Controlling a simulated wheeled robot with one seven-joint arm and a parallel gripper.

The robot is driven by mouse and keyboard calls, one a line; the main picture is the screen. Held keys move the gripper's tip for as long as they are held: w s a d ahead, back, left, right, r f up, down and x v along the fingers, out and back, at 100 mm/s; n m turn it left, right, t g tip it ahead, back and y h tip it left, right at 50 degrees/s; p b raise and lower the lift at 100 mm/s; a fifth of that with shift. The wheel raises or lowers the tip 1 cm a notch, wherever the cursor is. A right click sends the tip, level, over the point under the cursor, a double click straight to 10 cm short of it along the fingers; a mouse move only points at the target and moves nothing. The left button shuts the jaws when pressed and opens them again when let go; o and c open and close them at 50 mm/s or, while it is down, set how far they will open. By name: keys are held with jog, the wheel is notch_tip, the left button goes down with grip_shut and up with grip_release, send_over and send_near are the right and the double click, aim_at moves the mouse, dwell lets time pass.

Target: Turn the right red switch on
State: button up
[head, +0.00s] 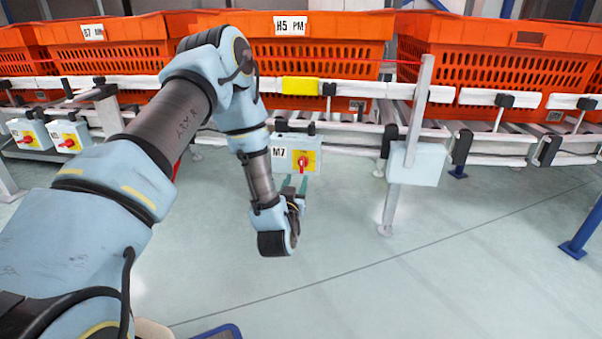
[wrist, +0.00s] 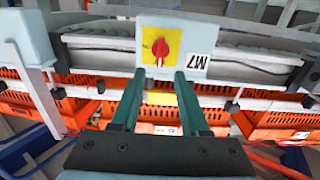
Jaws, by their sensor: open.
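The right red switch (head: 303,162) is a red knob on a yellow plate, on a pale box marked M7 (head: 279,152) under the conveyor edge. In the wrist view, which is upside down, the knob (wrist: 160,48) stands close to upright, with a light mark at one end. My gripper (head: 294,184) is just below and in front of the box in the head view. In the wrist view its two green fingers (wrist: 160,76) are apart and empty, pointing at the switch, with the knob lined up between them and no contact visible.
Two more boxes with red switches (head: 27,138) (head: 69,142) hang at the left. Orange totes (head: 290,55) stand on the conveyor above. A metal post (head: 418,115) with a pale box (head: 416,164) stands right of M7. The floor in front is clear.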

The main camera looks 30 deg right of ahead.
aim_at(301, 165)
jog(key=b+x, duration=0.2)
jog(key=x, duration=0.5)
jog(key=shift+w+d, duration=0.1)
jog(key=shift+w, duration=0.05)
jog(key=shift+w+d+b, duration=0.3)
jog(key=shift+w+d, duration=0.05)
jog(key=shift+w, duration=0.1)
jog(key=shift+c, duration=0.3)
grip_shut()
